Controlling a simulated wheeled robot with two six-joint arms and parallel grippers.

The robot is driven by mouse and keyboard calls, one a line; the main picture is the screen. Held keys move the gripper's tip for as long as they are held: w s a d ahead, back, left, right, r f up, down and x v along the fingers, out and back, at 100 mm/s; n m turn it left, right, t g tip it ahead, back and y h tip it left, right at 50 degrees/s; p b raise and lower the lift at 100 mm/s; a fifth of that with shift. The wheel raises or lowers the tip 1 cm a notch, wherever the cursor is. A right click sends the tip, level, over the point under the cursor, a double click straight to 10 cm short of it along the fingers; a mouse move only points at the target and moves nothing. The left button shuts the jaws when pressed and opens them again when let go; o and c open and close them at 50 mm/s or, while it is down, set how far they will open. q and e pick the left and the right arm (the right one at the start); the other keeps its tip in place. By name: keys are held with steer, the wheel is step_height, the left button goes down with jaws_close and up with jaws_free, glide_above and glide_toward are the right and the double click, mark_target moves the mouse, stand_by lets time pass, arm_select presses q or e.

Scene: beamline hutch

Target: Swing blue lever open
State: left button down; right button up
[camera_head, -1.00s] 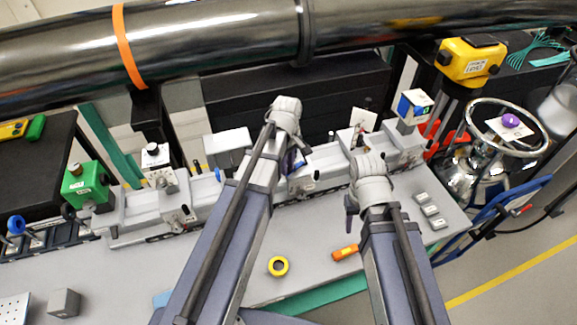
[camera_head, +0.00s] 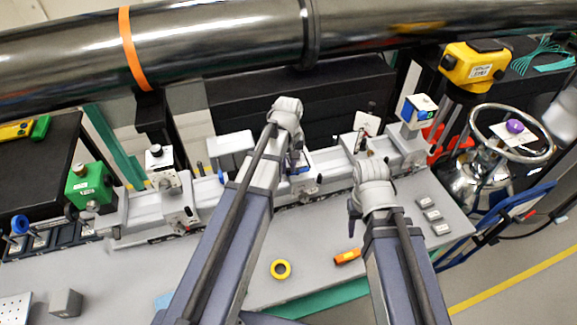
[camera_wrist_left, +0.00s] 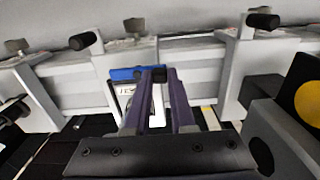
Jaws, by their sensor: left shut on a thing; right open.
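The blue lever (camera_wrist_left: 125,73) shows in the left wrist view as a short blue bar reaching left from my fingertips. A black piece sits between the tips. My left gripper (camera_wrist_left: 158,76) is shut on the lever, and its purple fingers hide part of it. In the head view my left gripper (camera_head: 293,160) is over the grey rail assembly, mostly behind its own wrist, and a bit of the blue lever (camera_head: 304,170) shows just right of it. My right gripper (camera_head: 353,208) is open, in front of the rail and apart from it; its fingers are partly hidden by the wrist.
The grey rail assembly (camera_head: 140,217) runs along the bench (camera_head: 215,262). A yellow ring (camera_head: 281,269) and an orange tool (camera_head: 347,256) lie on the bench near my arms. A thick dark pipe (camera_head: 220,40) crosses above. A handwheel vessel (camera_head: 512,135) stands at right.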

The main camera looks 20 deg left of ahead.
mark_target(288, 168)
arm_select(q)
steer(key=c, duration=0.8)
jaws_free()
steer(key=shift+o, duration=0.2)
steer(key=shift+r, duration=0.1)
step_height(288, 168, up, 8)
steer(key=p, duration=0.8)
steer(key=shift+f, duration=0.2)
steer(key=s+d+f+m+y+b, duration=0.1)
steer(key=s+d+f+m+b, duration=0.9)
steer(key=s, duration=0.5)
steer(key=d+f+b, duration=0.1)
steer(key=d+b, duration=0.1)
steer(key=shift+s+d+f, duration=0.3)
steer(key=shift+s+d, duration=0.05)
steer(key=shift+d, duration=0.05)
